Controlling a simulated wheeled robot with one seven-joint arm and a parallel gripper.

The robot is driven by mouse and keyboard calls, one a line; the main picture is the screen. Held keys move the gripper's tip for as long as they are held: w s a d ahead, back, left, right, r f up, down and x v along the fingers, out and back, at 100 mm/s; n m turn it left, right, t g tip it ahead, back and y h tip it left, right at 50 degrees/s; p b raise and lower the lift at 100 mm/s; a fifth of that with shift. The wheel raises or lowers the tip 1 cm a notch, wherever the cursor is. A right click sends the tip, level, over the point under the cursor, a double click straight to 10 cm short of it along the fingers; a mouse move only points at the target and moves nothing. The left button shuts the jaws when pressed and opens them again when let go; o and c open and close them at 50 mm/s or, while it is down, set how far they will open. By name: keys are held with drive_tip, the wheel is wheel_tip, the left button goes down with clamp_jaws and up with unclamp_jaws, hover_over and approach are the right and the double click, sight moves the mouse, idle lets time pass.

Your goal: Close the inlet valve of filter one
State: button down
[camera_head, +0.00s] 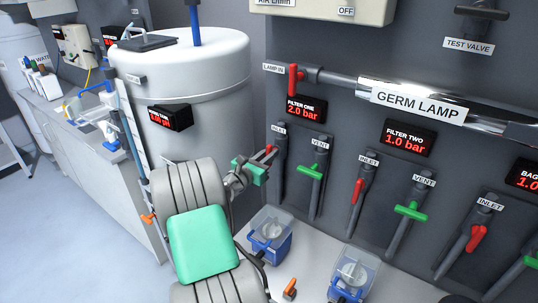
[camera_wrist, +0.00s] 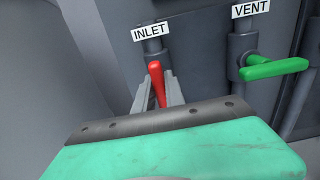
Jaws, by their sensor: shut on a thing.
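The inlet valve of filter one has a red handle (camera_wrist: 156,82) on a grey pipe, under an "INLET" label (camera_wrist: 151,31). In the wrist view the handle stands nearly upright, in line with the pipe, tilted slightly. My gripper (camera_wrist: 158,92) is shut on this red handle, one finger on each side. In the head view my gripper (camera_head: 268,155) reaches the handle from the left and hides part of the valve. The filter one display (camera_head: 306,109) above reads 2.0 bar.
Filter one's green vent handle (camera_head: 311,172) sits close to the right, turned across its pipe. Filter two's red inlet handle (camera_head: 357,191) and green vent handle (camera_head: 411,213) are further right. Blue-based containers (camera_head: 268,236) stand below.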

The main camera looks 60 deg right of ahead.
drive_tip(key=shift+m, duration=0.3)
drive_tip(key=m+b, duration=0.1)
drive_tip(key=m, duration=0.1)
drive_tip(key=m+b, duration=0.1)
drive_tip(key=m, duration=0.1)
drive_tip(key=shift+s+f+b, duration=0.2)
drive_tip(key=shift+b, duration=0.1)
drive_tip(key=m+b, duration=0.3)
drive_tip(key=m, duration=0.2)
drive_tip(key=shift+s+f, duration=0.1)
drive_tip(key=shift+f, duration=0.05)
drive_tip(key=m+b, duration=0.7)
drive_tip(key=shift+s+a+f+m, duration=0.1)
drive_tip(key=shift+f+m, duration=0.05)
drive_tip(key=shift+m, duration=0.15)
drive_tip(key=c, duration=1.4)
unclamp_jaws()
